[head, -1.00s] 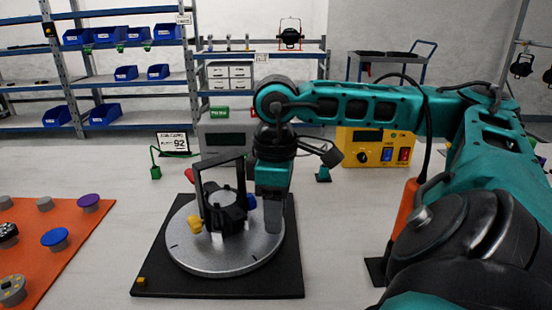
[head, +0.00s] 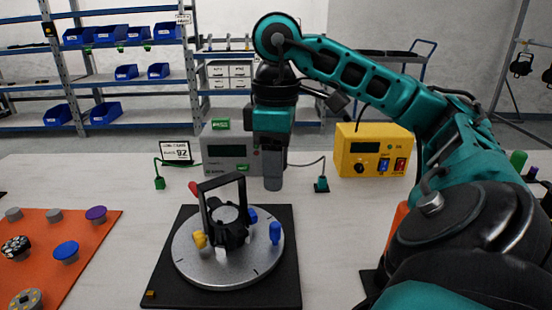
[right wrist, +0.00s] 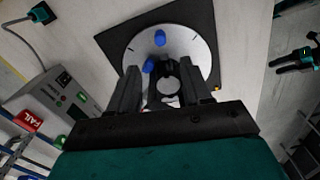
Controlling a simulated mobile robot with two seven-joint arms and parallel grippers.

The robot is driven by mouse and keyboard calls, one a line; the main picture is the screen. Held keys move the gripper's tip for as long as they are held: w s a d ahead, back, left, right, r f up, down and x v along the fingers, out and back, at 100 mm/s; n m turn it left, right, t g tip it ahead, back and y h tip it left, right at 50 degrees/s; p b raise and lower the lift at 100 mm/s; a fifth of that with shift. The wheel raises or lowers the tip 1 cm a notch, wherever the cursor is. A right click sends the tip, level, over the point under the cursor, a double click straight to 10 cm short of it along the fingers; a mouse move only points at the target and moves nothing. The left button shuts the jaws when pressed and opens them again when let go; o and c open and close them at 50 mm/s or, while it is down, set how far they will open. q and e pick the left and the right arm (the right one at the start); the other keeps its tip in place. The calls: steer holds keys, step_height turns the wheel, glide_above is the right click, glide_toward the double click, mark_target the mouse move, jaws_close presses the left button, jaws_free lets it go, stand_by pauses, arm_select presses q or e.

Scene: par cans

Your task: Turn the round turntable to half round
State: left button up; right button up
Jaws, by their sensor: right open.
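The round grey turntable (head: 228,274) sits on a black square base plate (head: 170,282) in the middle of the table. A black lamp body with an upright yoke (head: 226,226) stands on it. Around the lamp are a red peg (head: 194,188), a yellow peg (head: 200,239), a white peg (head: 221,254) and two blue pegs, one near the right rim (head: 275,232). My right gripper (head: 272,184) is above and behind the turntable, apart from it. In the right wrist view its fingers (right wrist: 160,88) are spread and empty, with the turntable (right wrist: 196,45) beyond them. My left gripper does not show.
A grey meter box (head: 228,150) and a yellow power box (head: 370,150) stand behind the turntable. A teal cabled piece (head: 321,185) stands between. An orange mat (head: 40,255) with several knobs lies at left. Bare table separates mat and base plate.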

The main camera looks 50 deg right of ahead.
steer(key=shift+c, duration=0.5)
